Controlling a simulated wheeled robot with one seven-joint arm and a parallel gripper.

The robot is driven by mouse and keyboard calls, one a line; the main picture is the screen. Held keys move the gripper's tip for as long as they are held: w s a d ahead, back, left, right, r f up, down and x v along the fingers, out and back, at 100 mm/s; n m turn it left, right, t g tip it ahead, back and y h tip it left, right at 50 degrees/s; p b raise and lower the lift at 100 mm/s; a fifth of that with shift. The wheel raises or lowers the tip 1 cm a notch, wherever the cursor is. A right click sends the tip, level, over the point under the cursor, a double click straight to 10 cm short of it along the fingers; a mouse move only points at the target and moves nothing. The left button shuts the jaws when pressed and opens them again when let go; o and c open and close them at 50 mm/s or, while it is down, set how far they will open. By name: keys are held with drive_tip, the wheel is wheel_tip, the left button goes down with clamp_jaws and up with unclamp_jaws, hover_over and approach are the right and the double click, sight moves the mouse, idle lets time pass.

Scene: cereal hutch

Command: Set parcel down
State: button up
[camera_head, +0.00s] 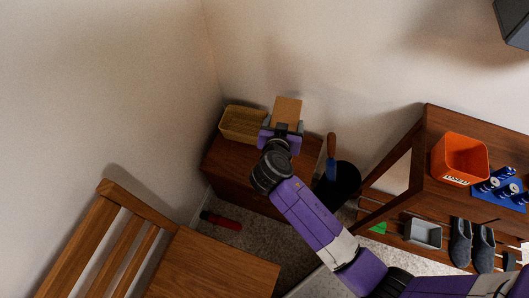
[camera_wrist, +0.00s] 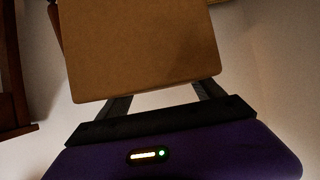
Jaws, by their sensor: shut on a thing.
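The parcel (camera_head: 287,109) is a plain brown cardboard box. My gripper (camera_head: 283,127) is shut on it and holds it over the back right part of a small brown wooden cabinet (camera_head: 237,167). In the wrist view the parcel (camera_wrist: 140,50) fills the top middle, between the two dark fingers of my gripper (camera_wrist: 160,100). My arm hides part of the cabinet top. I cannot tell whether the parcel touches the cabinet.
A yellowish open box (camera_head: 243,123) stands on the cabinet, left of the parcel. A wooden shelf (camera_head: 415,160) with an orange bin (camera_head: 460,158) is farther right. A wooden chair (camera_head: 205,262) is at front left.

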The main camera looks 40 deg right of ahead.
sight(295, 112)
drive_tip(key=shift+s+d+r+m+g+h, duration=0.1)
drive_tip(key=shift+d+r+m+g+h, duration=0.4)
drive_tip(key=shift+d+r+m, duration=0.5)
drive_tip(key=shift+s+d, duration=0.1)
drive_tip(key=shift+d, duration=0.2)
wheel_tip(295, 112, down, 19)
drive_tip(key=b, duration=0.2)
drive_tip(key=shift+f+b, duration=0.15)
drive_tip(key=shift+b, duration=0.15)
drive_tip(key=shift+a+f, duration=0.1)
drive_tip(key=o, duration=2.1)
drive_tip(key=shift+g, duration=0.3)
